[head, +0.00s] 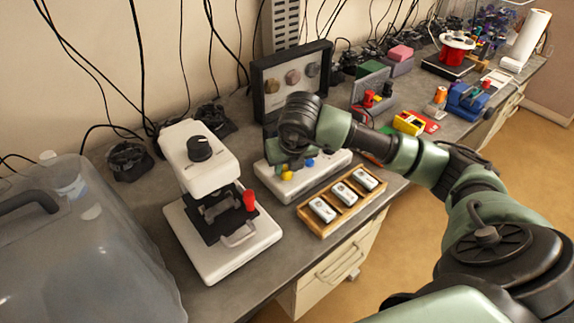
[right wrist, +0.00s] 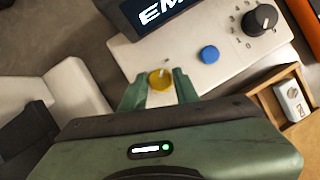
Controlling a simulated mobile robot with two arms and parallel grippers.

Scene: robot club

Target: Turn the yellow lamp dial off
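The yellow dial (right wrist: 160,79) sits on the sloped white panel (right wrist: 215,62) of a device. It carries a pale pointer mark towards its upper right. In the right wrist view, the two green fingers of my right gripper (right wrist: 160,88) stand on either side of the dial, close to its edges. I cannot tell whether they touch it. The head view shows the yellow dial (head: 287,175) just below my right gripper (head: 286,162), which hides part of the white device (head: 330,163). My left gripper is not in view.
A blue button (right wrist: 209,54) and a black knob (right wrist: 262,18) are on the same panel, beside a lit display (right wrist: 163,12). A wooden tray (head: 317,231) is in front. A white microscope-like device (head: 205,235) stands left. A black frame (head: 262,90) stands behind.

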